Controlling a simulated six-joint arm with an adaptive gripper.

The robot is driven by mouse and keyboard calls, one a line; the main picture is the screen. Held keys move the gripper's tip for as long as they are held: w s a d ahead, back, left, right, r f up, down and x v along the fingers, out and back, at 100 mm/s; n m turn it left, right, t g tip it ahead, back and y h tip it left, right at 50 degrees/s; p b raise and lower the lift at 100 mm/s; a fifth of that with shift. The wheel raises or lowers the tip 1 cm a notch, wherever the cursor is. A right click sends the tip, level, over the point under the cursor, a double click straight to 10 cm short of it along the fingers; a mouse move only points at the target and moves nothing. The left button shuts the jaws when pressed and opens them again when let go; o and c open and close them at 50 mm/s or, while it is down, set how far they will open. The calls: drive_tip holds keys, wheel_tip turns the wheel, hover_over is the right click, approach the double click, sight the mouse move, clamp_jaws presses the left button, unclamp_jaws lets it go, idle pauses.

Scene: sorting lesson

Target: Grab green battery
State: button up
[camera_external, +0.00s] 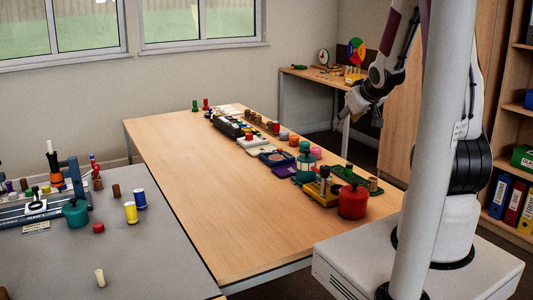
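A small upright green piece (195,106) stands at the far left end of the wooden table, beside a similar red one (205,104). It may be the green battery, but it is too small to tell.
A row of objects runs along the wooden table's (200,180) right side, including a red pot (352,201) and a teal lantern-like object (306,162). The table's left half is bare. A grey table (150,260) at left holds yellow (131,213) and blue (139,199) cylinders.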

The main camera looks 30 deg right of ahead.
drive_tip(key=w+d+f+t, duration=0.15)
drive_tip(key=d+f, duration=0.25)
drive_tip(key=f, duration=0.4)
drive_tip(key=m+t, duration=0.1)
drive_tip(key=t, duration=0.1)
approach(352, 165)
drive_tip(key=w, duration=0.2)
drive_tip(key=w+f, duration=0.1)
drive_tip(key=shift+w+d+y, duration=0.1)
drive_tip(key=shift+w+y, duration=0.2)
drive_tip(key=shift+w, duration=0.1)
drive_tip(key=shift+s+d+f+m+t, duration=0.15)
drive_tip(key=shift+s+f+m+t, duration=0.2)
drive_tip(key=shift+f, duration=0.25)
drive_tip(key=shift+x, duration=1.25)
drive_tip(key=shift+w, duration=0.15)
drive_tip(key=shift+x, duration=2.5)
drive_tip(key=shift+d+r, duration=0.1)
drive_tip(key=shift+d, duration=0.05)
clamp_jaws()
